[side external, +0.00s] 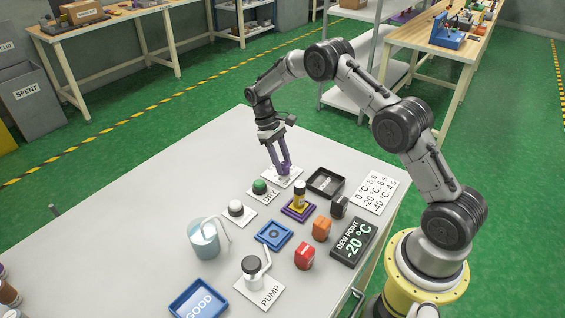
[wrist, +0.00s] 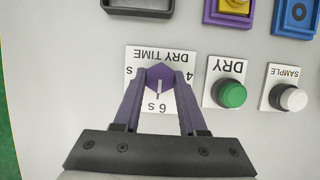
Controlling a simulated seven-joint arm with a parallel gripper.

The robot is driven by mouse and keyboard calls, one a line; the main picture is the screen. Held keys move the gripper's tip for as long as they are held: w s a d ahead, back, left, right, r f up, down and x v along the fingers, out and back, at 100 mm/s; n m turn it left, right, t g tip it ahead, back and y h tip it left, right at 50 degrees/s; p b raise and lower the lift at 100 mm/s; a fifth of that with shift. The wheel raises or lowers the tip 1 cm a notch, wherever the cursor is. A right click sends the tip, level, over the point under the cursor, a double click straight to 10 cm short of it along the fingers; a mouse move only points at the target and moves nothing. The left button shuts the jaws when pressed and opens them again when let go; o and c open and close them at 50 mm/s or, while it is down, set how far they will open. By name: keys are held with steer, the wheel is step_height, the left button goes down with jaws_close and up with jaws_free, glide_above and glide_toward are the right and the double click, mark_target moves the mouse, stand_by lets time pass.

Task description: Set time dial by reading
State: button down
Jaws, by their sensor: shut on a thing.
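The time dial is a purple hexagonal knob (wrist: 160,76) on a white DRY TIME plate (wrist: 160,56). My gripper (wrist: 161,84) is shut on the knob, one purple finger on each side. In the side view my gripper (side external: 284,169) reaches down onto the plate and hides the knob. The dew point display (side external: 354,243) reads -20 °C. A white card (side external: 374,191) lists 0 °C: 8 s, -20: 6 s, -40: 4 s.
Beside the plate are a green DRY button (side external: 260,187) and a white SAMPLE button (side external: 236,208). A black tray (side external: 325,183), a purple holder with a yellow-banded column (side external: 299,198), a blue holder (side external: 273,235) and coloured blocks stand nearby.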

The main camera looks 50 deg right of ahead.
steer(key=shift+r, duration=0.1)
steer(key=shift+c, duration=2.3)
jaws_free()
steer(key=v, duration=1.3)
steer(key=shift+r, duration=0.35)
steer(key=shift+w, duration=0.1)
